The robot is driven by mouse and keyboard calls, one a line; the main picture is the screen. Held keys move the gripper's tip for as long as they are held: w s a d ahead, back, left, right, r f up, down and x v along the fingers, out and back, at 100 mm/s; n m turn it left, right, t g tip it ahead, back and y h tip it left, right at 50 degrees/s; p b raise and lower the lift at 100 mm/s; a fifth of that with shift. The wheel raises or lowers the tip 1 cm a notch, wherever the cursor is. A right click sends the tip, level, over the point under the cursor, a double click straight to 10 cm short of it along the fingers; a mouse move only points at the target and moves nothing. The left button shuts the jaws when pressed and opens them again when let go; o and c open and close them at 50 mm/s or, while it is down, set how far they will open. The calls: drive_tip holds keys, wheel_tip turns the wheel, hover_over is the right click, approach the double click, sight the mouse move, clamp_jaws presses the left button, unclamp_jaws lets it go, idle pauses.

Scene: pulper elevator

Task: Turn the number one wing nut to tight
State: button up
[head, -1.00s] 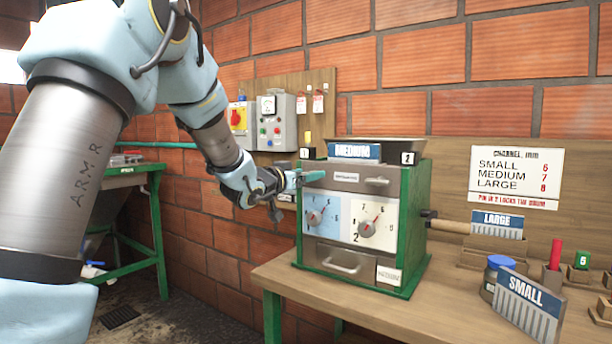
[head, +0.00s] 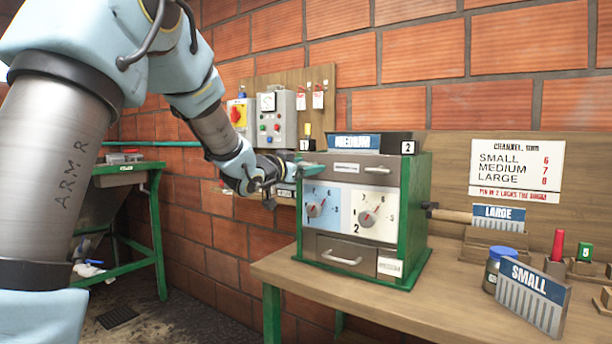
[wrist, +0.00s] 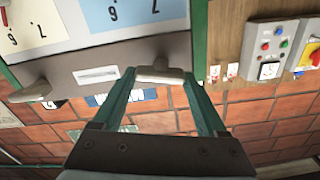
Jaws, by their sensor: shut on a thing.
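The pulper (head: 415,225) is a green-sided box with a grey front on the bench. Tag 1 (head: 305,145) marks its upper left and tag 2 (head: 407,147) its upper right. The number one wing nut (wrist: 160,74) is a pale bar, seen in the wrist view between my fingertips. My gripper (wrist: 161,75) has its teal fingers closed around this bar, one at each end. In the head view my gripper (head: 293,173) is at the pulper's upper left corner and hides the nut. The other wing nut (head: 377,170) is free; it also shows in the wrist view (wrist: 34,92).
Two dials (head: 316,210) (head: 367,219) and a drawer (head: 342,256) are below the nuts. A control box (head: 277,120) hangs on the wall behind my wrist. The LARGE and SMALL plates (head: 532,298) and a blue-lidded jar (head: 500,265) stand at right. The bench's front left is bare.

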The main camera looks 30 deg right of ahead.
drive_tip(key=m+b, duration=1.1)
drive_tip(key=b, duration=0.1)
drive_tip(key=shift+s+d+f+m, duration=0.1)
drive_tip(key=shift+s+f+m, duration=0.1)
drive_tip(key=shift+f+m, duration=0.2)
drive_tip(key=shift+m+b, duration=1.4)
drive_tip(key=shift+m, duration=0.3)
drive_tip(key=shift+r, duration=0.1)
drive_tip(key=o, duration=1.3)
